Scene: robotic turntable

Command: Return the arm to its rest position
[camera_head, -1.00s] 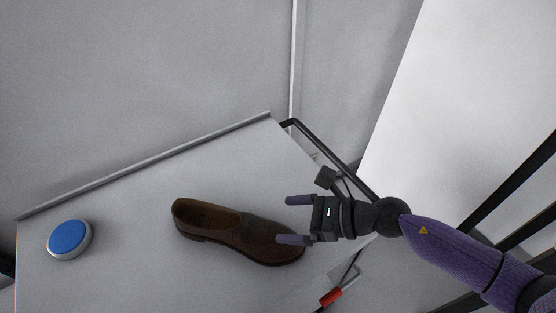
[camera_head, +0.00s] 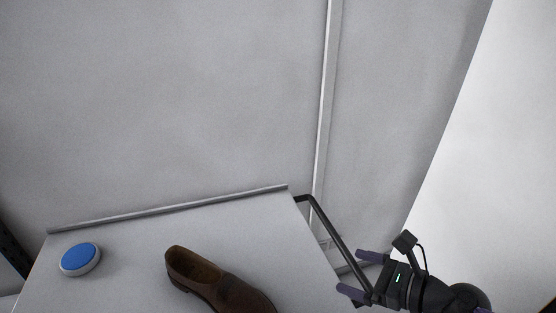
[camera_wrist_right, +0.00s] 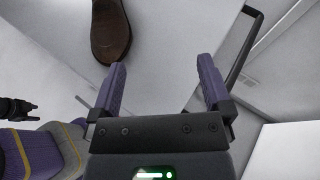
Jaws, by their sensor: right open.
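My right gripper (camera_head: 350,274) is at the lower right of the head view, past the right edge of the table. It is open, with nothing between its purple fingers, which also show in the right wrist view (camera_wrist_right: 160,88). My left gripper is not in the head view; a dark gripper shape (camera_wrist_right: 18,108) at the left edge of the right wrist view is too small to read.
A brown shoe (camera_head: 205,276) lies on the white table (camera_head: 130,270), left of my right gripper; its toe shows in the right wrist view (camera_wrist_right: 110,35). A blue button (camera_head: 80,258) sits at the table's left. A black rail (camera_head: 335,237) runs along the right edge. A grey wall stands behind.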

